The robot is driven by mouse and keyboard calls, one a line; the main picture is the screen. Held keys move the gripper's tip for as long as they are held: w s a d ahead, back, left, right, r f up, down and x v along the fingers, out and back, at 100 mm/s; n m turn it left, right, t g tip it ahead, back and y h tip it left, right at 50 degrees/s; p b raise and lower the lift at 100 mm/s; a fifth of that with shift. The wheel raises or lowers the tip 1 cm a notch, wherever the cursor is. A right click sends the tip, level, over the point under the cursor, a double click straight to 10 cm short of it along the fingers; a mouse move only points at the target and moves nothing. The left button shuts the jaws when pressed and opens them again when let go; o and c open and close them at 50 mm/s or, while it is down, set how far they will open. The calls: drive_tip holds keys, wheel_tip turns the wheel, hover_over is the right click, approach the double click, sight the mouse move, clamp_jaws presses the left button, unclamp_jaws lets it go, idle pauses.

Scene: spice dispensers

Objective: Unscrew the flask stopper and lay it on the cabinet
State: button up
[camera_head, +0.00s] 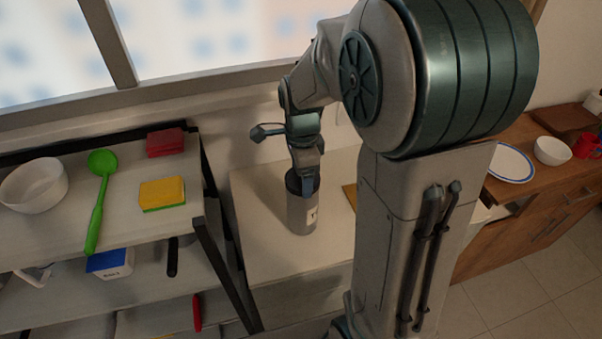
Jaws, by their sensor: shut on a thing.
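My gripper (306,187) points down at the flask's top and is shut on the stopper. The fingers and wrist hide part of the stopper. I cannot tell whether the stopper is still threaded in the flask.
A shelf rack (207,235) stands left, with a white bowl (35,186), green ladle (98,205), yellow sponge (162,193) and salt box (111,264). My arm hides much of the cabinet's right side. Bare cabinet top shows left of the flask. A plate (511,163) lies far right.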

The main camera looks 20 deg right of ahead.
drive_tip(key=n, duration=0.4)
drive_tip(key=shift+n, duration=0.3)
drive_tip(key=n, duration=0.3)
drive_tip(key=shift+n+b, duration=0.4)
drive_tip(key=n, duration=0.4)
drive_tip(key=shift+d+r, duration=0.1)
drive_tip(key=shift+n, duration=0.7)
drive_tip(key=n, duration=0.2)
drive_tip(key=shift+n, duration=0.3)
drive_tip(key=n, duration=0.4)
drive_tip(key=shift+n, duration=1.3)
